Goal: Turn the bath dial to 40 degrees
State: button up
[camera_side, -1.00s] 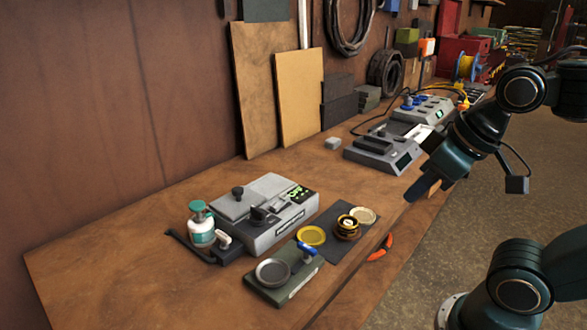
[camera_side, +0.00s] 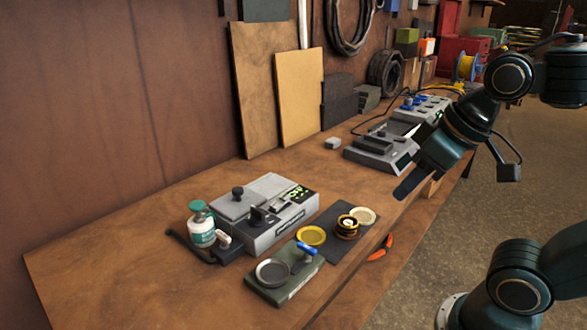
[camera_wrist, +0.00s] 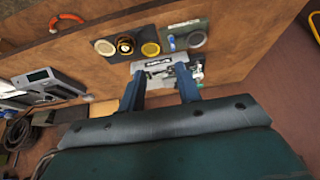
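The bath is a grey box (camera_side: 283,231) with a lid and a small lit green display (camera_side: 299,193), on the left part of the bench. A dark knob (camera_side: 258,216) on its front part looks like the dial; its setting is too small to read. A second dark knob (camera_side: 237,192) stands on the lid. My gripper (camera_side: 404,190) is in the air to the right of the bath, well apart from it. In the wrist view my gripper (camera_wrist: 160,90) has its two blue fingers spread and nothing between them, with the bath (camera_wrist: 158,65) partly hidden beyond them.
A white and teal bottle (camera_side: 201,232) stands left of the bath. A green stand with a grey dish (camera_side: 272,272), a yellow dish (camera_side: 311,235) and a dark mat (camera_side: 340,246) lie in front. Grey devices (camera_side: 378,148) sit farther back. Boards (camera_side: 300,97) lean on the wall.

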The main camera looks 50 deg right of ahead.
jog(key=w+r+g, duration=0.1)
jog(key=w+r, duration=0.2)
jog(key=w, duration=0.5)
jog(key=g, duration=0.4)
send_over(257, 208)
notch_tip(257, 208, down, 7)
jog(key=shift+f, duration=0.1)
jog(key=shift+f, duration=6.85)
grip_shut()
